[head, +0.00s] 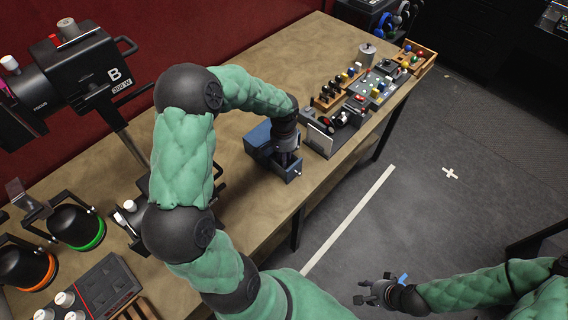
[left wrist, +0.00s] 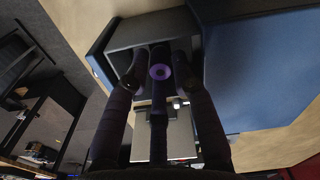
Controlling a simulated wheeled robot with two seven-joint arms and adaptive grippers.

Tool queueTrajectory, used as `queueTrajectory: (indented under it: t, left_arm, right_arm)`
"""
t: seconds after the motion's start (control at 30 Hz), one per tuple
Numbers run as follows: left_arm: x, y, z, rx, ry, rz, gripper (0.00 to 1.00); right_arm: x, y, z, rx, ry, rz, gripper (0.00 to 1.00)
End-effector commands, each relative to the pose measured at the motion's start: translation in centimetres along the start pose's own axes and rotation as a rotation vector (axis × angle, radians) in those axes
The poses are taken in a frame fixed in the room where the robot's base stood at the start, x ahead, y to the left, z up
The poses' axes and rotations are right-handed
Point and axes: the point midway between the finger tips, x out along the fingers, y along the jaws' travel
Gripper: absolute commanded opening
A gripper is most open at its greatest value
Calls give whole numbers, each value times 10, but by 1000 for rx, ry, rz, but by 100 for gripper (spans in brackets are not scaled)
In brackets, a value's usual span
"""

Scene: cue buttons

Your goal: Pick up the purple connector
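My left gripper (head: 287,158) reaches down at the blue box (head: 258,137) on the wooden table, its fingers at the box's front part. In the left wrist view, a dark purple connector (left wrist: 160,72) with a lighter purple ring sits between the fingertips of the left gripper (left wrist: 158,78), in front of the box's grey opening (left wrist: 152,30). The fingertips flank it closely, one on each side; I cannot tell whether they press on it. In the head view the connector is hidden by the gripper. My right gripper (head: 368,293) is open and empty, away from the table over the floor.
Right of the blue box stand a dark panel with switches (head: 325,138), wooden racks (head: 338,90) and a metal canister (head: 367,50). Bare table (head: 240,205) lies before the box.

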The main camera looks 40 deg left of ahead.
Motion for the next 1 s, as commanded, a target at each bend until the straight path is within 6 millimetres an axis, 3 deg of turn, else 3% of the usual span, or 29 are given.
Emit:
queueTrajectory:
  t: [0.13, 0.37, 0.47, 0.5, 0.83, 1.0]
  left_arm:
    - [20, 0, 0, -1, -1, 0, 26]
    - [22, 0, 0, 0, 1, 0, 26]
    - [22, 0, 0, 0, 1, 0, 3]
    - [22, 0, 0, 0, 1, 0, 0]
    - [20, 0, 0, 0, 2, 0, 0]
    - [0, 0, -2, -1, 6, -1, 0]
  right_arm:
    - [4, 1, 0, 0, 0, 0, 40]
    - [4, 1, 0, 0, 0, 0, 40]
    - [4, 1, 0, 0, 0, 0, 40]
    - [4, 1, 0, 0, 0, 0, 40]
    - [3, 1, 0, 0, 0, 0, 40]
    - [0, 0, 0, 0, 0, 0, 40]
